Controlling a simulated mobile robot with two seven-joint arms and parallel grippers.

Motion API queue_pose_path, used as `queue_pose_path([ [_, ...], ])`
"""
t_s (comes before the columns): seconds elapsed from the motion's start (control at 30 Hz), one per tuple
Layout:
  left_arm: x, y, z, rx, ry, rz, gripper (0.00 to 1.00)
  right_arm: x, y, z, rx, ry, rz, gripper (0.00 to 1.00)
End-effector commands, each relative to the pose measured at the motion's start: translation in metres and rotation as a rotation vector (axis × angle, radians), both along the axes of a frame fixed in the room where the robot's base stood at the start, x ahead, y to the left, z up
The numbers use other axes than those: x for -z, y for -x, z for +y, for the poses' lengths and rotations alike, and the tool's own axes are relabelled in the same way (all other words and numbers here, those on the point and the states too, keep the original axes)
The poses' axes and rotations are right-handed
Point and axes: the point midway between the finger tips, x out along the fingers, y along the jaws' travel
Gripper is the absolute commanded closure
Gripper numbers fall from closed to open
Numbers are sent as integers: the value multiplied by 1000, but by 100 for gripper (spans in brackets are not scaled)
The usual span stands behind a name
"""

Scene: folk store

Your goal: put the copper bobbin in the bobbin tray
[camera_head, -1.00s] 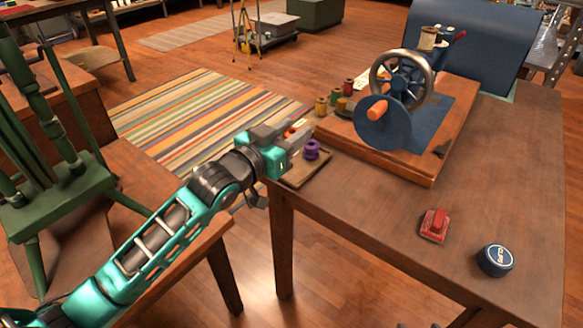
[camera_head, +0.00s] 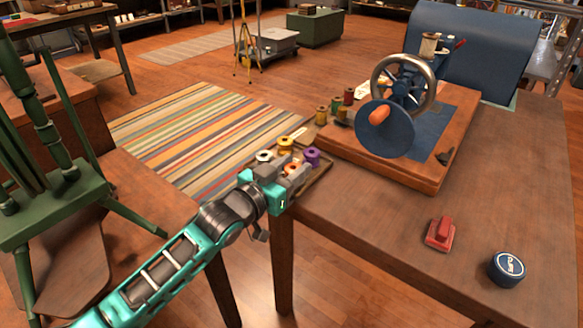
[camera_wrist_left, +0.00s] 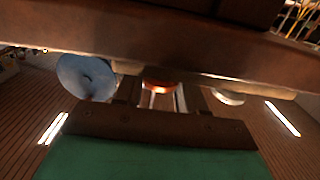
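The copper bobbin (camera_head: 291,168) is between the fingertips of my left gripper (camera_head: 289,172), which looks shut on it, over the near-left part of the bobbin tray. It also shows between the fingers in the left wrist view (camera_wrist_left: 159,86). The bobbin tray (camera_head: 318,179) lies at the table's left corner, partly hidden by the gripper. In it stand a purple bobbin (camera_head: 312,156), a gold bobbin (camera_head: 285,143) and a pale silver bobbin (camera_head: 264,156). Whether the copper bobbin touches the tray floor is hidden. My right gripper is not in view.
A sewing machine with a blue handwheel (camera_head: 385,128) stands on a wooden base behind the tray. Several thread spools (camera_head: 322,115) stand beside it. A red object (camera_head: 440,234) and a dark blue round tin (camera_head: 507,268) lie at the front right. The middle table top is clear.

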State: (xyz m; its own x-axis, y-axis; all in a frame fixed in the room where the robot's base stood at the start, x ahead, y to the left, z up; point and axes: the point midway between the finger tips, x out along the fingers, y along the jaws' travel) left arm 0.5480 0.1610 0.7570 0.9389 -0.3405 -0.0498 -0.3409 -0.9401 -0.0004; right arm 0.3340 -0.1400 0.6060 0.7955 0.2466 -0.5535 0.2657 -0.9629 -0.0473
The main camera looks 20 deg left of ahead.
Motion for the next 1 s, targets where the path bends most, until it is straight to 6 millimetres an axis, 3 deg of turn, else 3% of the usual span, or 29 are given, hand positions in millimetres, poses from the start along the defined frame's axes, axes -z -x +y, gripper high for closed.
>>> queue_pose_path([
  [0.23,0,0,0,0,1,1,37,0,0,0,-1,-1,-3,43],
  [0.53,-5,0,0,1,0,-1,37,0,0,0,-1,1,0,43],
  [0.67,-4,13,5,0,0,3,37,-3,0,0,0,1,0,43],
  [1.0,-7,72,26,0,-1,5,37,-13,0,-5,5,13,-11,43],
])
